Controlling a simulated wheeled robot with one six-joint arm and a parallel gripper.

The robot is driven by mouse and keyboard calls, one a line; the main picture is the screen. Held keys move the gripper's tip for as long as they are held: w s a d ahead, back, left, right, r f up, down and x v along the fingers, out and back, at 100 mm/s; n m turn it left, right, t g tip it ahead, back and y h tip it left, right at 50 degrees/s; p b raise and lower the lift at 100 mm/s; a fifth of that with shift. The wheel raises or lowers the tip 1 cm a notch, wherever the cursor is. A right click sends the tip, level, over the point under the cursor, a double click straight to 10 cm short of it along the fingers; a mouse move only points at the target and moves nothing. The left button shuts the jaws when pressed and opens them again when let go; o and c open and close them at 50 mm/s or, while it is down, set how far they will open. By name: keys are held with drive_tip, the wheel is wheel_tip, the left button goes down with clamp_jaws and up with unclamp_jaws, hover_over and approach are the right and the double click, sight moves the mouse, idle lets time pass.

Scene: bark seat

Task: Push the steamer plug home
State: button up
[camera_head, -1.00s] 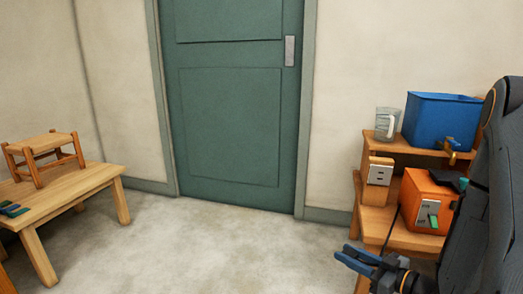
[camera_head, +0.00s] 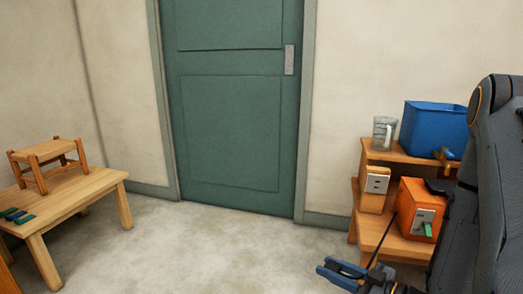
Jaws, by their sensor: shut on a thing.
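The orange steamer box (camera_head: 414,208) stands on the lower level of a wooden stand at the right, with a grey plate and a green lever on its front. A wooden block with a pale socket plate (camera_head: 377,184) stands to its left. A dark cord (camera_head: 383,238) runs down from beside the steamer to my gripper (camera_head: 336,272), low in the picture in front of the stand. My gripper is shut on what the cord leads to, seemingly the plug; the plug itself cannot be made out. My gripper is apart from the socket, below and left of it.
A blue tank (camera_head: 434,129) with a tap and a clear jug (camera_head: 384,133) stand on the upper shelf (camera_head: 400,152). My arm hides the stand's right side. A low table (camera_head: 75,203) with a stool (camera_head: 46,158) is at left. The floor between is clear.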

drive_tip(key=w+r+m+t+h+p, duration=0.3)
drive_tip(key=w+r+m+h+p, duration=0.1)
drive_tip(key=r+p, duration=0.7)
drive_tip(key=s+r+m+t+h+p, duration=0.2)
drive_tip(key=s+r+m+h+p, duration=0.3)
drive_tip(key=r+p, duration=0.7)
drive_tip(key=s+h+p, duration=0.2)
drive_tip(key=p, duration=0.1)
drive_tip(key=shift+d+r+h+p, duration=0.2)
drive_tip(key=shift+h+p, duration=0.1)
drive_tip(key=m+h+b, duration=0.3)
drive_tip(key=h+b, duration=0.2)
drive_tip(key=b, duration=2.2)
hover_over(375, 234)
wheel_tip(375, 234, down, 21)
wheel_tip(375, 234, down, 10)
drive_tip(key=b, duration=0.3)
drive_tip(key=shift+s+a, duration=0.1)
drive_tip(key=shift+a, duration=0.05)
drive_tip(key=shift+f, duration=0.15)
